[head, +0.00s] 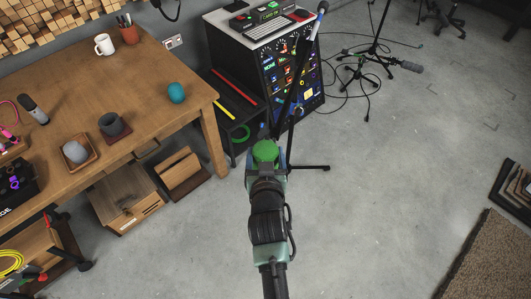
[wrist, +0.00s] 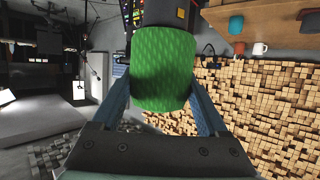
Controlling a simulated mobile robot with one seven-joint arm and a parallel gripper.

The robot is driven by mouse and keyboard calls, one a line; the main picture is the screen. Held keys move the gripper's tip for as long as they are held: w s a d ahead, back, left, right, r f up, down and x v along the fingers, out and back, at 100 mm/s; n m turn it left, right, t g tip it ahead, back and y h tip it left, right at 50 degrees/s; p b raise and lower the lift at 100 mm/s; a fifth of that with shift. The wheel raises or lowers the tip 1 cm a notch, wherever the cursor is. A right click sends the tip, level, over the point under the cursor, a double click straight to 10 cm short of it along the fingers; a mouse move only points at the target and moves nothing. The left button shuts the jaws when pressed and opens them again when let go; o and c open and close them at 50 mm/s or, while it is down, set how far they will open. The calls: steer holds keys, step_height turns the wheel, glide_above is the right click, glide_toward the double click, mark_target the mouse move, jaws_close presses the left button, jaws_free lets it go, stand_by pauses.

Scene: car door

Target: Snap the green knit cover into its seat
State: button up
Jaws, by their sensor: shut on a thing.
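The green knit cover (head: 265,150) is held upright at the end of my arm in the head view, beside a dark stand. In the wrist view the cover (wrist: 163,70) sits between the two blue fingers of my gripper (wrist: 161,95), which is shut on it. A slim stand (head: 291,115) rises just right of the cover, with a pale and blue tip (head: 318,20) at its top. A dark block with a yellow patch (wrist: 172,13) shows just beyond the cover in the wrist view. I cannot tell which part is the seat, or whether the cover touches anything.
A rack of lit gear (head: 287,75) stands behind the cover. Cables and a tripod (head: 370,68) lie beyond. The floor at right is mostly clear.

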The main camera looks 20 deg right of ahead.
steer(key=shift+f+b, duration=0.3)
steer(key=shift+f, duration=0.2)
steer(key=o, duration=1.2)
steer(key=b+v, duration=0.2)
steer(key=v, duration=1.1)
